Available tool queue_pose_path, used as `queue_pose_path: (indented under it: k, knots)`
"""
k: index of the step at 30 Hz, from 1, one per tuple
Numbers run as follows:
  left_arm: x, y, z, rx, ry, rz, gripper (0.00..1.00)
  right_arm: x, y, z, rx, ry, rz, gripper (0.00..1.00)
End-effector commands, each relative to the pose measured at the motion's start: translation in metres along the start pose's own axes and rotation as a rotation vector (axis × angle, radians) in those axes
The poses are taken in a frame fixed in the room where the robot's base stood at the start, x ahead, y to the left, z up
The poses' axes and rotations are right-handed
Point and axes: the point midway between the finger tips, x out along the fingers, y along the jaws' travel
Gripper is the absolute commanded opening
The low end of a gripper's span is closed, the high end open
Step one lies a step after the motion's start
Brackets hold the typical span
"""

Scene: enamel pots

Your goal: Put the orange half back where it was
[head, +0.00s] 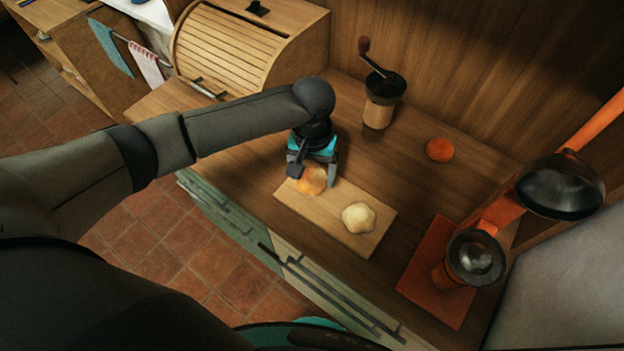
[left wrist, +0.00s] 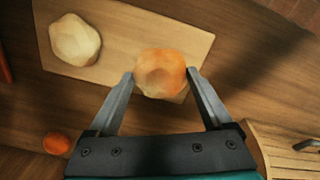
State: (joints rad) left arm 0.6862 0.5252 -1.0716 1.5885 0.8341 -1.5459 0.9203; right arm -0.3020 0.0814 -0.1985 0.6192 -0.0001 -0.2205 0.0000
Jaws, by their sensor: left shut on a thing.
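My left gripper (head: 311,178) is over the cutting board (head: 374,240) with its fingers pointing down. It is shut on a rounded orange-and-cream lump (head: 312,181). In the left wrist view this lump (left wrist: 162,73) sits between the two fingertips, orange on one side and paler on the other. I cannot tell for sure whether it is the orange half, or whether it touches the board. A plain, round orange piece (head: 439,149) lies apart on the counter, and it also shows in the left wrist view (left wrist: 56,143). My right gripper is not in view.
A pale roll-like lump (head: 358,217) lies on the board near the held one. A hand grinder (head: 381,98) stands behind. An orange machine (head: 480,235) on an orange base stands at right. A roll-top bread box (head: 235,45) is at back left. Counter around the orange piece is clear.

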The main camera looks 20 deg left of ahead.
Motion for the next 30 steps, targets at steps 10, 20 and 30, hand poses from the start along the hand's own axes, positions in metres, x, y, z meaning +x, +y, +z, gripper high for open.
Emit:
queue_pose_path:
  k: [10, 20, 30]
  knots:
    - [0.027, 0.000, 0.000, 0.001, 0.000, -0.001, 0.18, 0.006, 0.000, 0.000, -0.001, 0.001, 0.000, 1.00]
    - [0.029, 0.000, 0.000, 0.000, 0.000, -0.001, 0.93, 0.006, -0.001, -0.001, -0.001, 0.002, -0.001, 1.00]
    - [0.028, 0.000, 0.000, 0.001, 0.001, -0.001, 1.00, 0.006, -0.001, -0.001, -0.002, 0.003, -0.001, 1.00]
